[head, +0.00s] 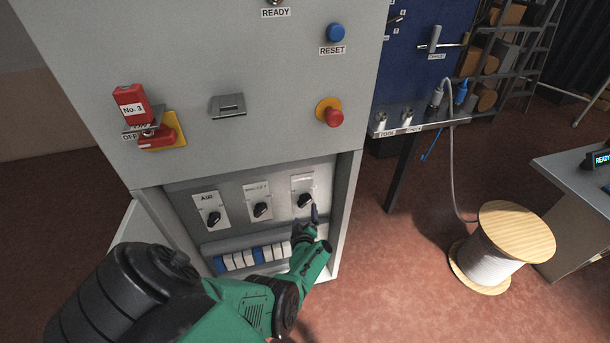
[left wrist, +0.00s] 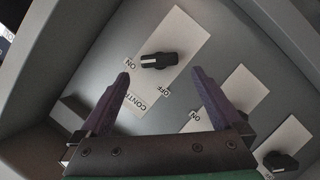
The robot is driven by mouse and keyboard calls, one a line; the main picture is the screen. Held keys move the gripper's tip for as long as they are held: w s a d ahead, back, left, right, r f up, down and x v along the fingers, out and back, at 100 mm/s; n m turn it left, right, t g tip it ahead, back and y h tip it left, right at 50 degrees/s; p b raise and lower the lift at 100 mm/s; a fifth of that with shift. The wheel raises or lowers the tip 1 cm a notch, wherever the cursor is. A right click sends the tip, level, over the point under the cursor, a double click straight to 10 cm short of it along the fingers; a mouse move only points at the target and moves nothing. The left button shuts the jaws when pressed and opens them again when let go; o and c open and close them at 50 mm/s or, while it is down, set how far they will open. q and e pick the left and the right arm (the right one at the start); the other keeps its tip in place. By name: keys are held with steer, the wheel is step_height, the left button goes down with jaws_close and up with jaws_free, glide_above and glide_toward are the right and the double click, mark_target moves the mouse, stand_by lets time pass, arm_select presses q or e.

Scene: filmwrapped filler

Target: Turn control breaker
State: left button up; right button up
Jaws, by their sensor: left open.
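The control breaker is a black rotary knob (left wrist: 158,60) on a white plate (left wrist: 184,38) with ON, OFF and a partly hidden "CONT..." label. In the left wrist view the knob's white mark lies on its left end, on the side of the ON print. In the head view it is the rightmost knob (head: 304,200) in the open lower compartment. My left gripper (left wrist: 158,73) is open, its two dark fingers apart with the knob just beyond their tips. I see no contact. In the head view the left gripper (head: 313,216) is just below the knob.
The AIR knob (head: 213,218) and a middle knob (head: 261,209) sit left of it, above a row of blue and white breakers (head: 252,257). The compartment's side wall (head: 347,205) is close on the right. A red emergency button (head: 334,117) is above.

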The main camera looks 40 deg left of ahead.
arm_select(q)
steer(key=p+v, duration=0.3)
steer(key=v, duration=0.5)
steer(key=shift+p, duration=0.3)
arm_select(e)
step_height(320, 180, up, 6)
steer(key=shift+f, duration=0.25)
arm_select(q)
steer(key=s+d+f+m+g+h+b, duration=0.2)
steer(key=s+d+f+m+h, duration=0.2)
steer(key=s+f+m, duration=0.4)
steer(key=s+d+f+m+g+h+b, duration=0.15)
steer(key=s+d+f+m+h, duration=0.3)
steer(key=f, duration=0.45)
steer(key=s+f+m+g+b, duration=0.1)
steer(key=s+f+m+g, duration=0.2)
steer(key=s, duration=0.8)
steer(key=s+f+m+g, duration=0.4)
steer(key=s, duration=0.7)
steer(key=shift+f+h+b, duration=0.35)
steer(key=shift+f+h, duration=0.05)
steer(key=shift+h, duration=0.05)
arm_select(e)
step_height(320, 180, down, 5)
steer(key=shift+f, duration=0.1)
